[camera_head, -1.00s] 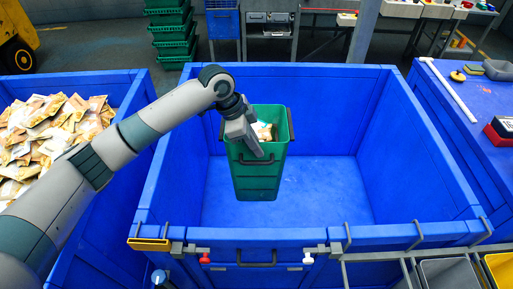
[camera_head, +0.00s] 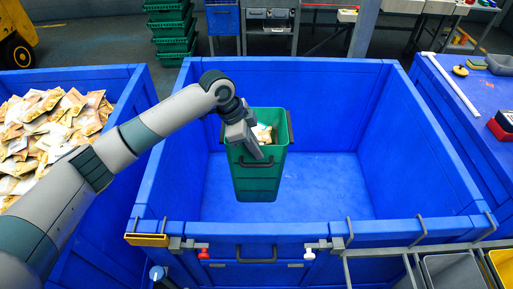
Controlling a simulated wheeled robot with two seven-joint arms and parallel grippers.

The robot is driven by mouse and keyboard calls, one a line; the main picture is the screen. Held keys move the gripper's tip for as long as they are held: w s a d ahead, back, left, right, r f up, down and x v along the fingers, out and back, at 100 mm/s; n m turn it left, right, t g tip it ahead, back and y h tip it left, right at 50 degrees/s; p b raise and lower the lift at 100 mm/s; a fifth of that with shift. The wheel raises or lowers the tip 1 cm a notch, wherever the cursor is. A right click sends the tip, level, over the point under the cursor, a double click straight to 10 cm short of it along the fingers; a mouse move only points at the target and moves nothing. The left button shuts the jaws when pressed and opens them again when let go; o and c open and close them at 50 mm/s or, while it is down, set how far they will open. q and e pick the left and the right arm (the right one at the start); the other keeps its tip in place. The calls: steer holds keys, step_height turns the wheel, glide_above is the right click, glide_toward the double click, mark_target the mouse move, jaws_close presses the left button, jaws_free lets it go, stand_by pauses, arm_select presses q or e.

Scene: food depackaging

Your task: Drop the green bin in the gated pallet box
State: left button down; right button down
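The green bin (camera_head: 257,184) hangs upright over the inside of the blue gated pallet box (camera_head: 415,140), with a few light packets (camera_head: 263,132) in its top. My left gripper (camera_head: 258,152) is at the bin's left front rim and handle, and the bin appears held by it. The fingertips are small and partly merged with the bin, but they look closed at its rim. The box's floor around the bin is bare. The gate at the front, with a dark handle and red and white latches, is up. My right gripper is not in view.
Another blue box (camera_head: 130,88) full of packets (camera_head: 45,130) stands at the left. A rail with grey and yellow bins (camera_head: 450,270) is at the front right. A blue table (camera_head: 470,95) stands at the right. Stacked green crates (camera_head: 172,30) are behind.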

arm_select(q)
steer(key=shift+f+b, duration=0.55)
steer(key=shift+f, duration=0.4)
steer(key=c, duration=1.9)
jaws_free()
steer(key=shift+r, duration=0.1)
steer(key=b+v, duration=0.6)
steer(key=v, duration=1.1)
steer(key=shift+a+r, duration=0.1)
steer(key=shift+a, duration=0.05)
steer(key=shift+s, duration=0.1)
